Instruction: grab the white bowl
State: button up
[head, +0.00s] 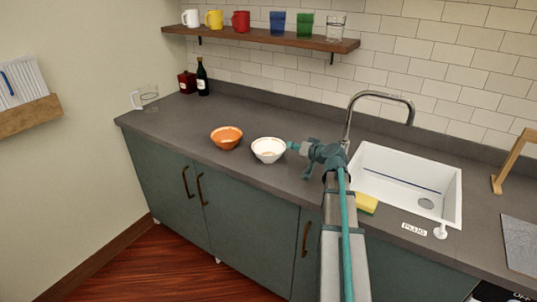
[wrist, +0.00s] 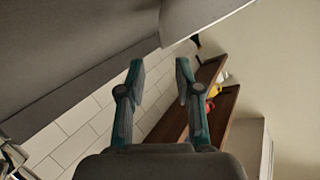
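The white bowl (head: 268,150) stands upright on the grey counter, just right of an orange bowl (head: 227,138). In the head view my gripper (head: 294,146) is low over the counter, close to the right side of the white bowl; I cannot tell if it touches. In the wrist view my gripper (wrist: 160,68) has its two fingers spread apart, with nothing between them. A pale shape (wrist: 200,16) at the top edge of the wrist view is cut off; I cannot tell if it is the bowl.
The sink (head: 400,170) with its faucet (head: 349,115) and a yellow sponge (head: 367,203) are right of the bowls. Bottles (head: 202,80) and a glass pitcher (head: 149,95) stand back left. A wooden shelf (head: 260,38) with cups hangs above. The counter left of the orange bowl is clear.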

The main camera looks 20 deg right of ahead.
aim_at(283, 143)
jog(key=x, duration=0.2)
jog(key=shift+w, duration=0.4)
jog(key=shift+w+a+f+p, duration=0.1)
jog(key=shift+w+a+p, duration=0.1)
jog(key=shift+w+p, duration=0.4)
jog(key=p+x, duration=0.1)
jog(key=x, duration=0.2)
jog(key=shift+w+a+f, duration=0.1)
jog(key=shift+w+a, duration=0.05)
jog(key=shift+w+f, duration=0.2)
jog(key=shift+f, duration=0.05)
grip_shut()
jog(key=shift+r, duration=0.1)
